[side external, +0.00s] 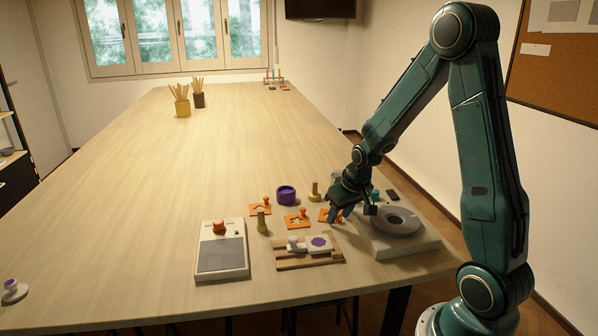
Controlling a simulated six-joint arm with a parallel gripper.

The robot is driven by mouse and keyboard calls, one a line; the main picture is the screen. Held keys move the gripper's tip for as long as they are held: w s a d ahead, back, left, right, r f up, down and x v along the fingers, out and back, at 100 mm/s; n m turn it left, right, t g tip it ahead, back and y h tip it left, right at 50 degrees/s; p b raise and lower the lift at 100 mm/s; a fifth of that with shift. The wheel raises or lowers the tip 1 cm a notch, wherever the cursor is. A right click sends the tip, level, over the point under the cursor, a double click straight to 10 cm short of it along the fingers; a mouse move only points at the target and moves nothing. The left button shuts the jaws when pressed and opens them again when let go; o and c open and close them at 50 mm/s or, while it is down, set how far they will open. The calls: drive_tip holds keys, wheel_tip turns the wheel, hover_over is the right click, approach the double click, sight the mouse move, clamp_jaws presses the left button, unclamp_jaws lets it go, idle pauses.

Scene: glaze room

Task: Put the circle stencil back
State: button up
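Several orange stencils with knobs lie near the front of the table: a left one (260,208), a middle one (297,221) and a right one (327,216). Their cut-outs are too small for me to tell which is the circle. My gripper (351,212) points down low over the table, just right of the right stencil and partly in front of it. Whether its fingers are open, or hold anything, I cannot make out. A wooden rack (290,264) in front carries a white knobbed piece (293,243) and a white tile with a purple shape (320,244).
A grey wheel on a pale base (372,243) stands right of my gripper. A purple bowl (286,195) and olive stamps (262,222) stand nearby. The table's left and far parts are mostly clear.

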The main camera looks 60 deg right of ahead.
drive_tip(key=shift+r, duration=0.15)
drive_tip(key=v, duration=1.2)
idle(0.7)
drive_tip(key=s+a+r+n+t+y, duration=0.1)
drive_tip(key=s+a+r+n, duration=0.1)
drive_tip(key=s+a, duration=0.4)
drive_tip(key=s+a+r+n, duration=0.2)
drive_tip(key=s+a+r, duration=0.3)
drive_tip(key=a, duration=0.6)
drive_tip(key=shift+s+n+t+y, duration=0.3)
drive_tip(key=shift+s+t+y, duration=0.1)
drive_tip(key=shift+s, duration=0.75)
drive_tip(key=shift+r, duration=0.15)
